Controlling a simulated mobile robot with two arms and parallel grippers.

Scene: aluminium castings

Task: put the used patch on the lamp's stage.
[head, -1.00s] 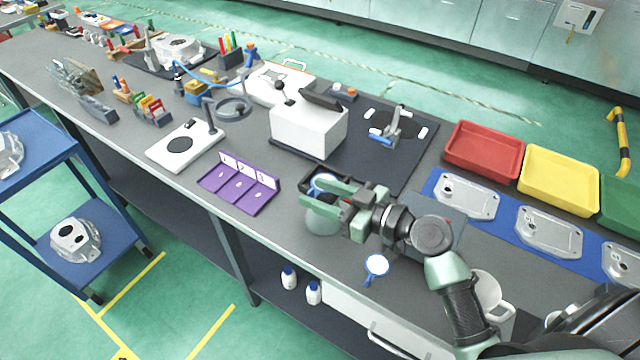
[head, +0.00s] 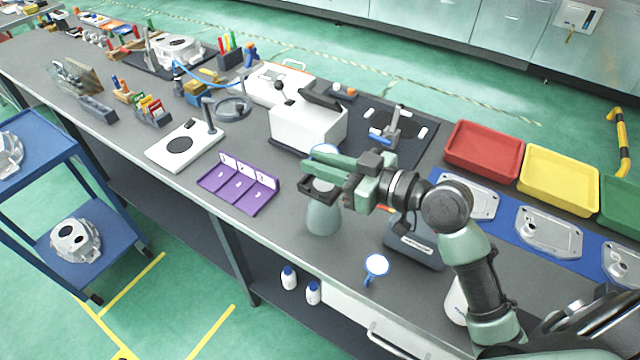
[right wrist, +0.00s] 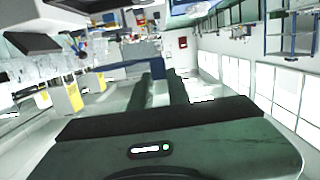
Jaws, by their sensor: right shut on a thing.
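The right wrist view shows the dark fingers (right wrist: 162,90) but no clear patch. A white plate with a black disc and a short post (head: 160,155), which looks like the lamp with its stage, lies on the bench left of the gripper. The disc looks bare. My left gripper is out of view.
A purple numbered rack (head: 235,190) stands between the gripper and the white plate. A white boxy device (head: 305,130) stands behind on a dark mat. A blue-rimmed round mirror-like thing (head: 376,266) is near the front edge. Red (head: 484,150) and yellow (head: 558,180) trays are right.

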